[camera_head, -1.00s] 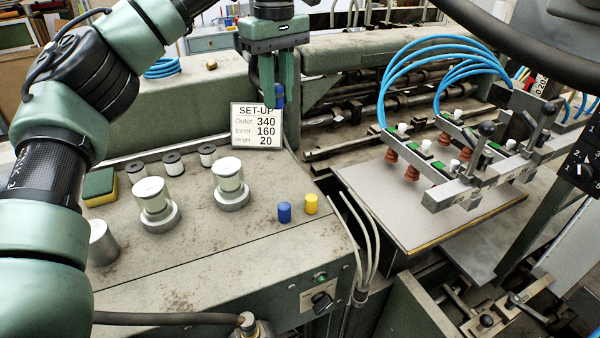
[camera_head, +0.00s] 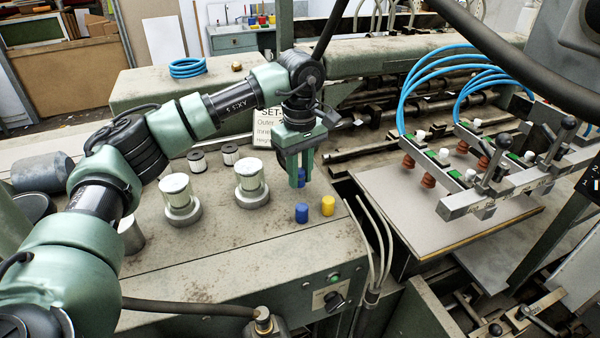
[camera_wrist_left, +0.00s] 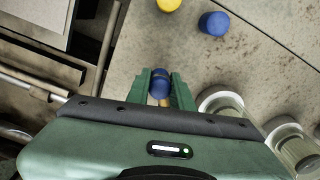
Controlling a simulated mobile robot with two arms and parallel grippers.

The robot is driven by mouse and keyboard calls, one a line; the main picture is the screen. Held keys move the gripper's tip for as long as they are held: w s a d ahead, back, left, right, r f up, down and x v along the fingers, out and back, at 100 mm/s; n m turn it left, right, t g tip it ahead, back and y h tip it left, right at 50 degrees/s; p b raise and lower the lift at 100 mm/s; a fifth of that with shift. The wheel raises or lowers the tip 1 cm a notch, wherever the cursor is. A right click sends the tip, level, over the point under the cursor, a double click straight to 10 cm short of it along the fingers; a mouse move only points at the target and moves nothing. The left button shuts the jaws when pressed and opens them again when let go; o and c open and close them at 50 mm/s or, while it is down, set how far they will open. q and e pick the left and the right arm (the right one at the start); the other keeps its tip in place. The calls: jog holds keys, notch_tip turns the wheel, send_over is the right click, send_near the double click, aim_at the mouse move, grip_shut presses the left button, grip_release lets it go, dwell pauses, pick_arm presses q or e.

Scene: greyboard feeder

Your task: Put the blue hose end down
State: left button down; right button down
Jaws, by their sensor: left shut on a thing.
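My left gripper (camera_head: 296,172) is shut on the blue hose end (camera_head: 301,178). It holds the piece pointing down, above the worn grey machine top (camera_head: 250,240). In the left wrist view the blue hose end (camera_wrist_left: 159,82) shows between the green fingertips (camera_wrist_left: 160,90), with a brass-coloured bit beside it. A separate blue cap (camera_head: 302,212) and a yellow cap (camera_head: 328,205) stand on the top just in front of the gripper. Whether the held piece touches the surface I cannot tell. My right gripper is out of view.
Two glass-sided cylinders (camera_head: 250,178) stand left of the gripper, with small dark-rimmed rollers (camera_head: 197,161) behind. The set-up sign (camera_head: 262,130) is partly hidden by my arm. A suction frame with blue hoses (camera_head: 470,195) is over the grey board to the right. The front of the top is clear.

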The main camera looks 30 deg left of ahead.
pick_arm(q)
jog(key=shift+f, duration=0.45)
jog(key=shift+w+a+f, duration=0.1)
jog(key=shift+f, duration=0.15)
jog(key=c, duration=1.5)
grip_release()
jog(key=shift+o, duration=1.3)
